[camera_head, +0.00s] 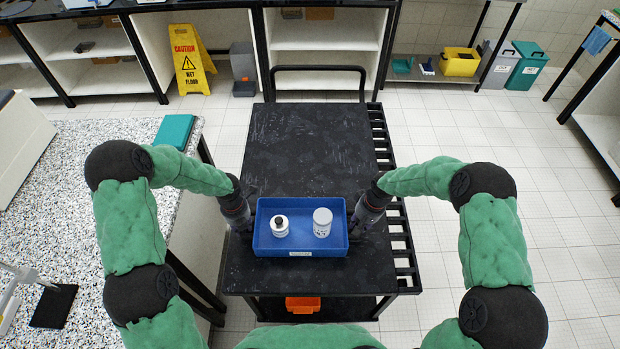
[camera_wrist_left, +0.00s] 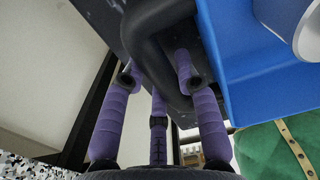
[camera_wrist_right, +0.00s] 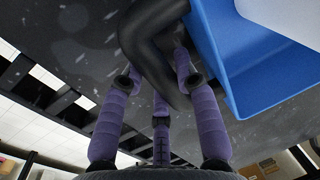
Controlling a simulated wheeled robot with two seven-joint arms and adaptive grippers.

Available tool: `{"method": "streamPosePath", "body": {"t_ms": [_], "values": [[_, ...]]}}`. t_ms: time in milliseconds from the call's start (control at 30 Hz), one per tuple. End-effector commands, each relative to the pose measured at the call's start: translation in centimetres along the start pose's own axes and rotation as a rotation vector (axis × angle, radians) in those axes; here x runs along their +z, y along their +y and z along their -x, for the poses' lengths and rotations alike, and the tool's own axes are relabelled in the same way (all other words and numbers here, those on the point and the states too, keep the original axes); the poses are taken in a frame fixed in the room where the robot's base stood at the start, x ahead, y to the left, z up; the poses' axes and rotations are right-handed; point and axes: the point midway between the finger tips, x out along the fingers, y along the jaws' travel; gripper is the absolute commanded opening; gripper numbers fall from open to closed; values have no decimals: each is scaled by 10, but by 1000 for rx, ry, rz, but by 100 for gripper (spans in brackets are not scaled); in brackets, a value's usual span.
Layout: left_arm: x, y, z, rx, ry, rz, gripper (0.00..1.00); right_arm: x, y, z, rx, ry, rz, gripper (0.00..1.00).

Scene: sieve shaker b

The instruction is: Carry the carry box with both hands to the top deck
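The blue carry box (camera_head: 300,249) is level over the near part of the black top deck (camera_head: 312,140) of a cart; I cannot tell whether it touches the deck. A small white bottle with a dark cap (camera_head: 279,228) and a larger white jar (camera_head: 322,224) stand upright in it. My left gripper (camera_head: 244,226) is at its left end, with purple fingers curled around the dark handle (camera_wrist_left: 150,45) in the left wrist view. My right gripper (camera_head: 361,224) is likewise around the right handle (camera_wrist_right: 150,45). The handles hide parts of the fingertips.
The deck beyond the box is clear up to the cart's push bar (camera_head: 318,68). A speckled counter (camera_head: 85,160) stands close on the left. An orange bin (camera_head: 303,304) sits on the lower shelf. A yellow wet-floor sign (camera_head: 190,62) stands behind.

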Motion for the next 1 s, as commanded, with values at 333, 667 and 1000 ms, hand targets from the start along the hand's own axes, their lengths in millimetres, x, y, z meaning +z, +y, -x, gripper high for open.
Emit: {"method": "streamPosePath", "body": {"t_ms": [333, 667, 1000], "values": [[0, -1, 1, -1, 0, 0, 55, 0, -1, 1, -1, -1, 0, 54], [0, 0, 10, 0, 0, -1, 55, 0, -2, 10, 0, 0, 0, 54], [0, 0, 38, 0, 0, -1, 55, 0, -7, 38, 0, 1, 0, 54]]}}
